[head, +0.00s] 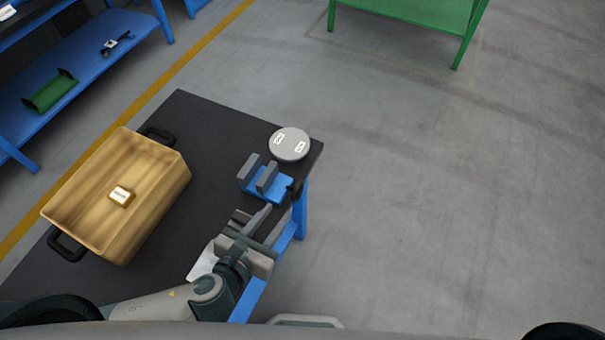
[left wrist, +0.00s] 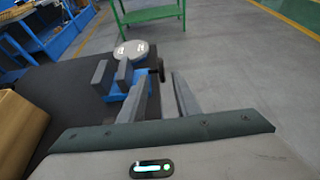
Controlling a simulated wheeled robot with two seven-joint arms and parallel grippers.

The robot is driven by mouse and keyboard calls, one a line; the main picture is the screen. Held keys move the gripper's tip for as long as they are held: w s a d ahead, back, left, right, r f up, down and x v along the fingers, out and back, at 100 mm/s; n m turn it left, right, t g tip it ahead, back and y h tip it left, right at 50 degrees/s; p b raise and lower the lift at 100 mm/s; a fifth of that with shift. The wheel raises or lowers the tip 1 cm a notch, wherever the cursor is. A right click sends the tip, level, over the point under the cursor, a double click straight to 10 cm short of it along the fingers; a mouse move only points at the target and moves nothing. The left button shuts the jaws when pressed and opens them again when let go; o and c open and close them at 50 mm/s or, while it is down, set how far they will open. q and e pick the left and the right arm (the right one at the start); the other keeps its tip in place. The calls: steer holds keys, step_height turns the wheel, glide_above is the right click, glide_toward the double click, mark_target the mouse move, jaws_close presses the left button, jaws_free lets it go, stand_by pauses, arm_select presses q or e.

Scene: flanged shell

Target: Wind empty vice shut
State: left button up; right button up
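The vice (head: 269,189) has a blue base and two grey upright jaws with an empty gap between them. It sits near the right edge of the dark table, with a dark handle (head: 297,188) on its right side. The vice also shows in the left wrist view (left wrist: 116,97), with its handle (left wrist: 161,70) beyond my fingers. My left gripper (head: 255,218) is just in front of the vice, apart from it. Its two fingers stand apart with nothing between them in the left wrist view (left wrist: 162,98). My right gripper is not in view.
A round grey disc (head: 289,150) with white labels lies behind the vice. A tan box (head: 90,200) with black handles stands at the table's left, holding a small labelled block (head: 121,196). Blue shelving (head: 85,75) and a green table (head: 410,12) stand beyond. Right-hand floor is clear.

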mark_target(293, 190)
arm_select(q)
steer(key=shift+s, duration=0.1)
steer(key=p+x, duration=0.3)
steer(key=x, duration=1.4)
steer(key=shift+w+d, duration=0.2)
jaws_close()
